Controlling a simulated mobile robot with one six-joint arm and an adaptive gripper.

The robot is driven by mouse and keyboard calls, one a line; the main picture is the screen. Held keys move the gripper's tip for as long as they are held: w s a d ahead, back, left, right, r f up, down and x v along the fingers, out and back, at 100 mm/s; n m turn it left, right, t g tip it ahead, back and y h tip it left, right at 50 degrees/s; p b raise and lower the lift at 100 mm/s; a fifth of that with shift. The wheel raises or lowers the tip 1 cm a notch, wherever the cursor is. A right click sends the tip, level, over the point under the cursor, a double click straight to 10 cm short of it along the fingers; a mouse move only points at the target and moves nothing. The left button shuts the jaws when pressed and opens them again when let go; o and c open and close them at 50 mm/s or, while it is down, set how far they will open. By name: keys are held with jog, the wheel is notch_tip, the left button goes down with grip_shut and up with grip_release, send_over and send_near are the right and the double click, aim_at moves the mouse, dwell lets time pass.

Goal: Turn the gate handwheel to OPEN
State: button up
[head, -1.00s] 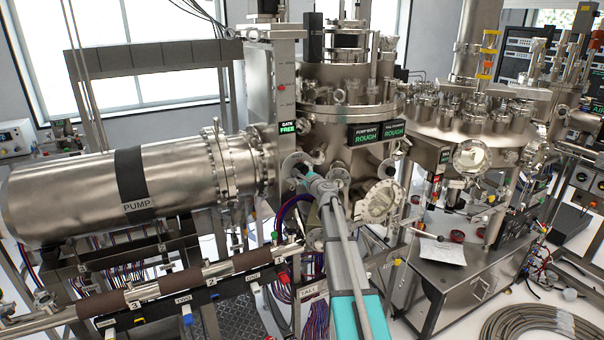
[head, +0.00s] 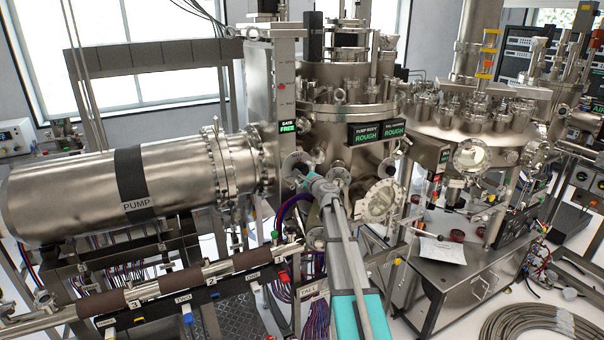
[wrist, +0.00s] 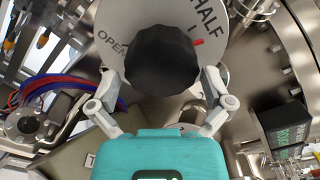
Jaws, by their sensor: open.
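The gate handwheel is a dark faceted knob (wrist: 163,62) in front of a pale round dial plate (wrist: 112,22). A red mark (wrist: 198,42) shows at the knob's right edge, close to HALF. My gripper (wrist: 163,84) is open, with one finger on each side of the knob's lower part; I cannot tell whether either finger touches it. In the head view, my gripper (head: 304,174) is at the dial plate (head: 296,160), and the knob is mostly hidden there.
A GATE FREE sign (head: 287,126) is above the dial. The large PUMP cylinder (head: 85,190) lies to the left. A round flanged port (head: 382,201) is close on the right. Red and blue hoses (wrist: 60,82) run at the left of the wrist view, and a ROUGH display (wrist: 288,128) is at the right.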

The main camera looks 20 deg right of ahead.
jog(key=s, duration=1.1)
jog(key=shift+s+d, duration=0.15)
jog(key=shift+d, duration=0.05)
jog(key=shift+f, duration=0.15)
jog(key=shift+s+a+f+m+t+y+b, duration=0.1)
jog(key=shift+f+m+t+b, duration=0.65)
jog(key=shift+m+b, duration=1.15)
jog(key=shift+s+d+f+m+t+y+b, duration=0.1)
jog(key=shift+f+m+t+b, duration=0.65)
jog(key=shift+m+b, duration=1.1)
jog(key=shift+s+a+f+m+t+y+b, duration=0.1)
jog(key=shift+f+m+t+b, duration=0.65)
jog(key=shift+m+b, duration=1.15)
jog(key=shift+r+n, duration=0.1)
jog(key=shift+n, duration=0.25)
jog(key=shift+p+x, duration=2.4)
jog(key=shift+x, duration=4.45)
